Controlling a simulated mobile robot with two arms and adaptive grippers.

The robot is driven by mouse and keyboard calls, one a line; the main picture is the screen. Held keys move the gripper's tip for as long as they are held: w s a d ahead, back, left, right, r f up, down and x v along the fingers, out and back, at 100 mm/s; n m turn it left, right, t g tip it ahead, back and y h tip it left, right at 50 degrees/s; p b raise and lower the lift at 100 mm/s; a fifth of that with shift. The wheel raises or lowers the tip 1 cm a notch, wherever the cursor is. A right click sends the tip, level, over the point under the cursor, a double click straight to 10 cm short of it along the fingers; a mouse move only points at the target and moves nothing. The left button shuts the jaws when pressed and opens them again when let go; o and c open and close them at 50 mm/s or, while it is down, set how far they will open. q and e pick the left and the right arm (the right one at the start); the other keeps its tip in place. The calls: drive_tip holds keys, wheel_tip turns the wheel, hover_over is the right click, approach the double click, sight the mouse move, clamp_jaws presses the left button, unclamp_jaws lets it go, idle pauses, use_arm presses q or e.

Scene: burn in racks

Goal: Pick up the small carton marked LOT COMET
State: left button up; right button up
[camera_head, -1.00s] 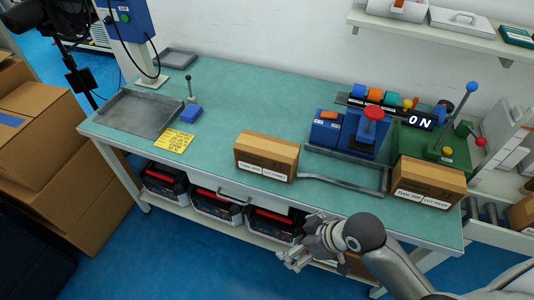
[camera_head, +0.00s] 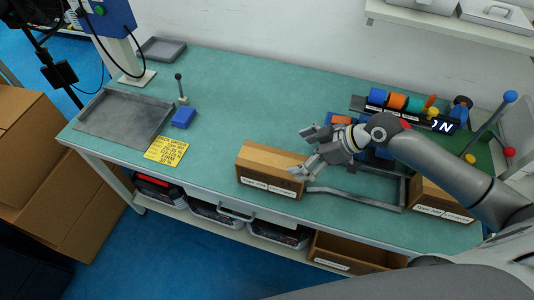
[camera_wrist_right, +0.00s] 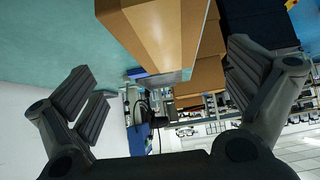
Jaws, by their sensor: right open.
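A small brown carton (camera_head: 262,178) with a white front label stands near the bench's front edge. A second labelled carton (camera_head: 440,203) stands at the bench's right front, partly behind my right arm. Both labels begin "Type"; their LOT words are too small to read surely. My right gripper (camera_head: 308,151) is open and empty above the right end of the first carton, its fingers pointing left. In the right wrist view, a carton (camera_wrist_right: 165,35) shows at the top between the spread fingers, not gripped. My left gripper is out of view.
A grey tray (camera_head: 125,118), blue block (camera_head: 183,117) and yellow note (camera_head: 166,150) lie left. An open brown box (camera_head: 350,252) and several bins sit below. The bench middle is clear.

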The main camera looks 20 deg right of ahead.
sight(277, 161)
drive_tip(key=shift+w+a+f, duration=0.2)
drive_tip(key=shift+a+f, duration=0.15)
drive_tip(key=shift+a, duration=0.15)
drive_tip(key=x, duration=0.1)
drive_tip(key=p+x, duration=0.1)
drive_tip(key=shift+s+a+f, duration=0.15)
drive_tip(key=shift+a+f, duration=0.1)
drive_tip(key=shift+a, duration=0.1)
drive_tip(key=shift+w+a+f, duration=0.15)
drive_tip(key=shift+w+f, duration=0.05)
drive_tip(key=shift+f, duration=0.1)
drive_tip(key=shift+w+a+f, duration=0.1)
drive_tip(key=shift+w+f, duration=0.05)
drive_tip(key=shift+w+a+f+p, duration=0.6)
drive_tip(key=shift+a+p, duration=0.2)
drive_tip(key=shift+p, duration=0.1)
drive_tip(key=shift+x, duration=1.05)
drive_tip(key=shift+w+a+f, duration=0.1)
drive_tip(key=shift+a+f, duration=0.05)
drive_tip(key=shift+f, duration=0.2)
drive_tip(key=c, duration=1.6)
drive_tip(key=shift+r, duration=0.1)
drive_tip(key=shift+c, duration=0.2)
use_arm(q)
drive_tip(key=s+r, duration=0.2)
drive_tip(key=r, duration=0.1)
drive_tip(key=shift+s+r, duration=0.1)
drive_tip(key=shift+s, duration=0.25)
use_arm(e)
drive_tip(key=shift+r, duration=0.1)
